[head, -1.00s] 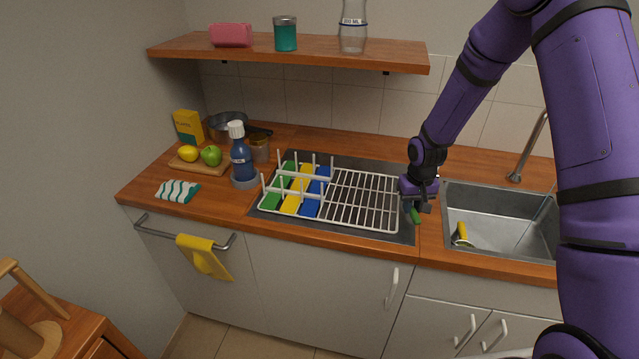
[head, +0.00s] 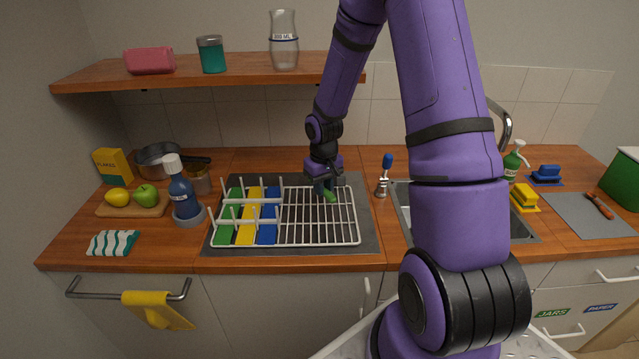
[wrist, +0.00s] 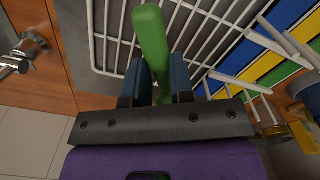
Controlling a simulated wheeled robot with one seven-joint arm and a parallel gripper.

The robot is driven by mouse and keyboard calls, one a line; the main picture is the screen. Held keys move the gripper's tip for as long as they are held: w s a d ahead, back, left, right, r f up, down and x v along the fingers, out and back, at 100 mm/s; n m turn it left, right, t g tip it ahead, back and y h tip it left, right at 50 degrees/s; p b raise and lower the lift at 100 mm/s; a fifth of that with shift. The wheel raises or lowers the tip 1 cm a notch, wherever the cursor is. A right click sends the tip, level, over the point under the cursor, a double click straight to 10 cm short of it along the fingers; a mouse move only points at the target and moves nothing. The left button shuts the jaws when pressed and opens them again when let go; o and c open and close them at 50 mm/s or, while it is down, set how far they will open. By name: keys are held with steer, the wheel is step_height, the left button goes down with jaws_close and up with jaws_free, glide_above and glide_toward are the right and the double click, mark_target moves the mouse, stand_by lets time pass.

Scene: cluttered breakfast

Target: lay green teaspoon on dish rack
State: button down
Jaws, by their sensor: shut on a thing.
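My gripper (head: 324,190) is over the right part of the dish rack (head: 357,225). In the wrist view my gripper (wrist: 158,82) is shut on the green teaspoon (wrist: 150,35), whose thick green end sticks out past the fingertips. In the head view only a small green piece of the teaspoon (head: 330,197) shows below the fingers. The rack is white wire and stands on a dark grey mat. Its left part has green, yellow and blue strips with upright prongs; its right part is bare wire. I cannot tell whether the teaspoon touches the wires.
A wooden shelf (head: 240,68) hangs above. The rack's right wire area is free.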

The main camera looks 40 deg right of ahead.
mark_target(324, 214)
steer(key=shift+f, duration=0.1)
steer(key=shift+d+f, duration=0.1)
steer(key=shift+f, duration=3.4)
steer(key=shift+f, duration=0.35)
steer(key=shift+c, duration=1.7)
jaws_free()
